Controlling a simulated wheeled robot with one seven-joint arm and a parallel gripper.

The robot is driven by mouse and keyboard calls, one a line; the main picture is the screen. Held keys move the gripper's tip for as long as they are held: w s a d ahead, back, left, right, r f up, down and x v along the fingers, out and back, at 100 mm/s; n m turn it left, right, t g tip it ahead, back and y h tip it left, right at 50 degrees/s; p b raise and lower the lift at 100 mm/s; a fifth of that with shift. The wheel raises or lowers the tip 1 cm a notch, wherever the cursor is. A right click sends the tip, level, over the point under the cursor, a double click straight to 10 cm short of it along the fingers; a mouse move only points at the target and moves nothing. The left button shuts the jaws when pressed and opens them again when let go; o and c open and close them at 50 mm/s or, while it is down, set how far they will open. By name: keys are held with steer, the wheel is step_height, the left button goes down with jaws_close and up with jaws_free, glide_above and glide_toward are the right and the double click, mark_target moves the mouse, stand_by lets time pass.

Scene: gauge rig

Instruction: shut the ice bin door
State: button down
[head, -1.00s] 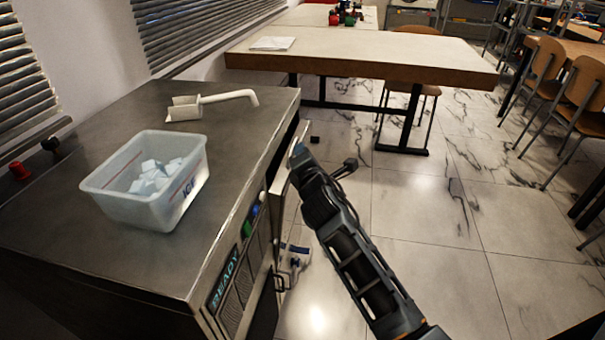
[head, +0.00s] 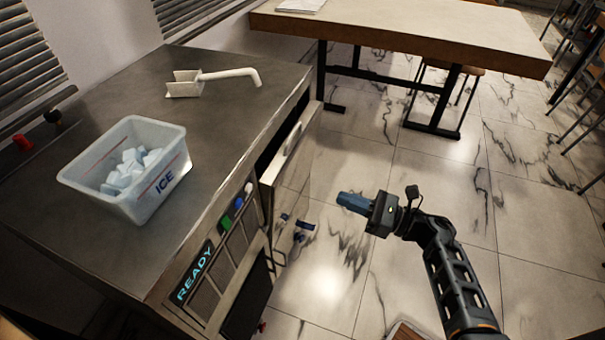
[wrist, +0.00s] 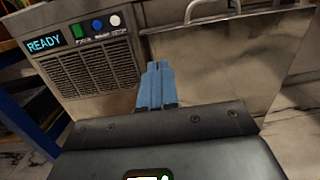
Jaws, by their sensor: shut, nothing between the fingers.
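The ice bin door (head: 288,185) is a metal panel on the front of the steel ice machine. It stands ajar, tilted outward, with a dark gap along its top. Its bar handle (head: 293,139) is near the top edge. In the wrist view the door (wrist: 235,60) fills the right side, with the handle (wrist: 222,10) at the top. My gripper (head: 343,200) is to the right of the door, apart from it, with its blue fingers pointing left towards it. The fingers also show in the wrist view (wrist: 157,82), shut and empty.
On the machine top (head: 110,90) are a clear ICE tub (head: 125,200) with ice cubes and a white scoop (head: 225,75). A READY display (head: 194,270) and buttons are left of the door. A table (head: 410,35) stands behind. The marble floor around my gripper is mostly clear.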

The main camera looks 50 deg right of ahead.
mark_target(282, 178)
steer(key=shift+y, duration=0.3)
steer(key=p+x, duration=0.3)
steer(key=x, duration=0.9)
steer(key=shift+w+a+f, duration=0.1)
steer(key=shift+w+a, duration=0.05)
steer(key=shift+a, duration=0.15)
steer(key=shift+w+a, duration=0.2)
steer(key=shift+w, duration=0.25)
steer(key=shift+g, duration=0.9)
steer(key=shift+r+p+x, duration=0.15)
steer(key=shift+r+x, duration=0.1)
steer(key=shift+x, duration=0.95)
steer(key=shift+r+p+x, duration=0.15)
steer(key=shift+r+x, duration=0.05)
steer(key=shift+x, duration=1.05)
steer(key=shift+w+n, duration=0.1)
steer(key=shift+n, duration=0.2)
steer(key=shift+f, duration=0.1)
